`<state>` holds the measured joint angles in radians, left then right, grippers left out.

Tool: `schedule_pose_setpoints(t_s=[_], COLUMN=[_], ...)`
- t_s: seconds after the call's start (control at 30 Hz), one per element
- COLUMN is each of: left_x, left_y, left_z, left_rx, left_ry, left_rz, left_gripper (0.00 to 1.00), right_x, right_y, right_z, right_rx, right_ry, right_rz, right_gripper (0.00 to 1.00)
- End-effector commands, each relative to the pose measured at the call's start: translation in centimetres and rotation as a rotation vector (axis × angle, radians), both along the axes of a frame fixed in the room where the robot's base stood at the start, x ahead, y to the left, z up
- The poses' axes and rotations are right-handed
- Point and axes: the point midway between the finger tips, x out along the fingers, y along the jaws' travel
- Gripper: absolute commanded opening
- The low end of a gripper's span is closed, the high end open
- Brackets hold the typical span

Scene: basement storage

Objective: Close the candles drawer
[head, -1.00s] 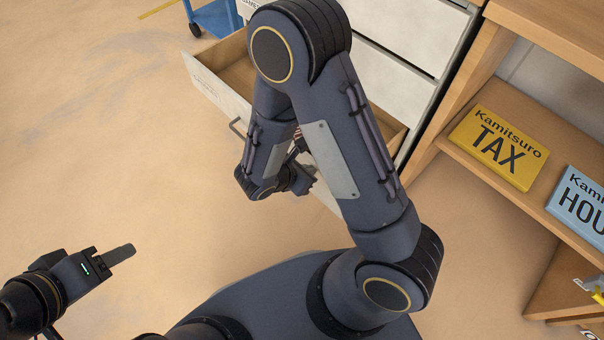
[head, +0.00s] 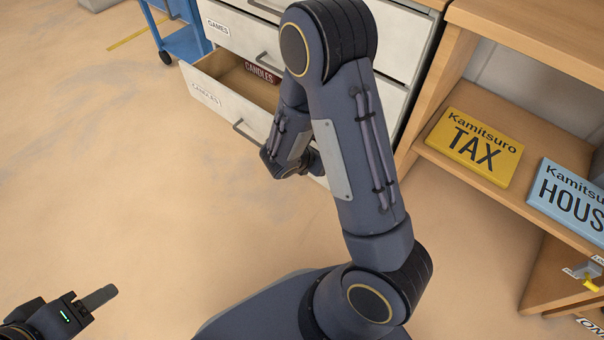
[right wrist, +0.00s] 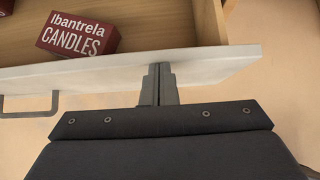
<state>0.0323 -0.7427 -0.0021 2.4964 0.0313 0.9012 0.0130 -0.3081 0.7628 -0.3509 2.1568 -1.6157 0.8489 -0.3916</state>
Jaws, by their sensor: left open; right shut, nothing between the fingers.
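The candles drawer (head: 222,103) stands open in the white cabinet, its labelled front facing me. Its grey bar handle shows in the head view (head: 246,131) and in the right wrist view (right wrist: 30,108). A dark red candles box (head: 262,72) lies inside; it also shows in the right wrist view (right wrist: 78,34). My right gripper (right wrist: 158,80) is shut and empty, its fingertips at the drawer front's outer face, right of the handle. Contact is hard to tell. My right arm hides its fingers in the head view. My left gripper (head: 100,297) is open and empty at lower left, far from the drawer.
A games drawer (head: 236,32) sits shut above. A blue cart (head: 178,38) stands left of the cabinet. A wooden shelf (head: 500,195) on the right holds a yellow tax box (head: 474,147) and a blue box (head: 568,200). The floor left of the drawer is clear.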

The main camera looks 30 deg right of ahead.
Motion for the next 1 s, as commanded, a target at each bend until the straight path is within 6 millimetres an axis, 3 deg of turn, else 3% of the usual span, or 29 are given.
schedule_pose_setpoints(t_s=[0.03,0.2,0.5,0.77,1.0], left_x=[0.0,0.0,0.0,0.0,0.0], left_y=[0.0,0.0,0.0,0.0,0.0], left_z=[-0.3,-0.5,-0.5,-0.5,-0.5], left_rx=[0.000,0.000,0.000,0.000,0.000], left_ry=[0.000,0.000,0.000,0.000,0.000], left_rz=[0.000,0.000,0.000,0.000,0.000], left_gripper=[0.49,0.49,0.49,0.49,0.49], right_x=[0.4,2.0,4.0,4.9,4.9], right_y=[-1.6,-5.8,-11.3,-13.4,-13.2], right_z=[-0.1,-0.1,0.0,0.0,0.0], right_rx=[0.000,-0.001,0.000,0.001,0.002], right_ry=[-0.002,-0.001,0.001,0.000,0.001], right_rz=[-0.009,-0.006,-0.004,0.000,0.001], right_gripper=[0.00,0.00,0.00,0.00,0.00])
